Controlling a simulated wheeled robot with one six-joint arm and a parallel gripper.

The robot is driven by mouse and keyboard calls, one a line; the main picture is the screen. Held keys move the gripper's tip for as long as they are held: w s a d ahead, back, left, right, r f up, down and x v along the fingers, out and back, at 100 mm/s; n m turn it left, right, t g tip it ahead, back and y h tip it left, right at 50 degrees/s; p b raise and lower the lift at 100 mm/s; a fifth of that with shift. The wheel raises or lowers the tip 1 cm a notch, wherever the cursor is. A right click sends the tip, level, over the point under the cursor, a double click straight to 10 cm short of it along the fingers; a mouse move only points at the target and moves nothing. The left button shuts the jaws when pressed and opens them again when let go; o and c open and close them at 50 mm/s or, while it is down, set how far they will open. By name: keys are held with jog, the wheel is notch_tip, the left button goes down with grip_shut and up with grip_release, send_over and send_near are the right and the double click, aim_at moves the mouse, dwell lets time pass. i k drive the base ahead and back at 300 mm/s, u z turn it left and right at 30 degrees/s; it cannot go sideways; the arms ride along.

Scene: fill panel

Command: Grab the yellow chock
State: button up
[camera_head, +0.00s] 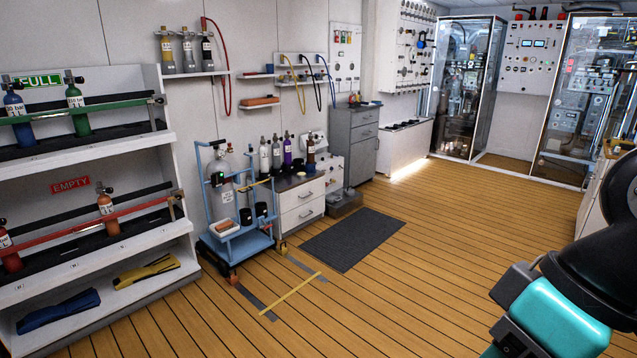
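A small yellowish piece (283,246), which may be the yellow chock, is on the floor by the right front corner of the blue cart (240,240). It is too small to make out its shape or whether it touches a wheel. A small orange piece (234,281) is at the cart's left front corner. A flat yellow strip (291,295) lies on the planks in front of the cart. My black and teal arm fills the lower right, far from these. My gripper's fingers are not seen.
The cart carries a grey cylinder and a white tray. A dark mat (353,239) lies right of it, and a white drawer cabinet (301,201) stands behind. A white bottle rack (80,180) lines the left wall.

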aim_at(283, 251)
jog(key=u, duration=0.25)
jog(key=i, duration=2.65)
jog(key=u, duration=0.6)
jog(key=i, duration=1.7)
jog(key=u, duration=0.15)
